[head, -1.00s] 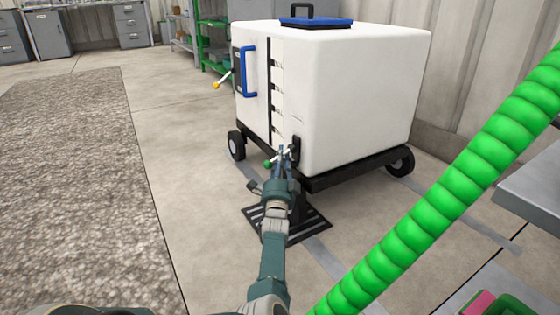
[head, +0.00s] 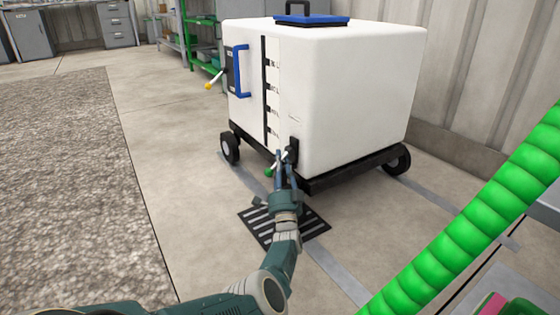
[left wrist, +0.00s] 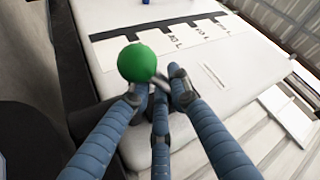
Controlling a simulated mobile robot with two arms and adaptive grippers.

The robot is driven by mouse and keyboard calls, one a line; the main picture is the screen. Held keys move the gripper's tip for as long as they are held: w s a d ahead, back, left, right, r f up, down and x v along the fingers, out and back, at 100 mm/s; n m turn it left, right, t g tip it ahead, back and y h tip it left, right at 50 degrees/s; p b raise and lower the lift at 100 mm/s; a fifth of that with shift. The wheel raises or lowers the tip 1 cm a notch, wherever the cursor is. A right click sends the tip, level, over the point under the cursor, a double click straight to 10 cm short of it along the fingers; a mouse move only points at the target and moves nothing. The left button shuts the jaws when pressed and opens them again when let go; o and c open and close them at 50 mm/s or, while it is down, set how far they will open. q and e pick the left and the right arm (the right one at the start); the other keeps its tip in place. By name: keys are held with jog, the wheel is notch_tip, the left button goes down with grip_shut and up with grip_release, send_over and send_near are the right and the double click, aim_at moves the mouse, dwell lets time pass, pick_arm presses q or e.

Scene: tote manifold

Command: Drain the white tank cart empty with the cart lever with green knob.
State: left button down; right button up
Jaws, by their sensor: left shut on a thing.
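The white tank cart (head: 350,90) stands on the floor on black wheels, its blue lid shut. The cart lever with green knob (head: 270,172) is at the tank's lower front corner, its knob pointing left and down. My left gripper (head: 284,160) is at the lever, shut on its shaft beside the knob. In the left wrist view the green knob (left wrist: 138,62) sticks out past the fingers (left wrist: 160,88). Part of the lever is hidden by the fingers. Whether liquid flows cannot be told. My right gripper is out of view.
A dark floor grate (head: 310,224) lies below the valve corner. Another lever with a yellow knob (head: 209,86) and a blue handle (head: 241,72) are on the tank's left face. A thick green hose (head: 470,225) crosses the right side. The floor to the left is clear.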

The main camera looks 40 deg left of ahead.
pick_arm(q)
jog(key=c, duration=1.6)
grip_release()
jog(key=shift+f, duration=0.1)
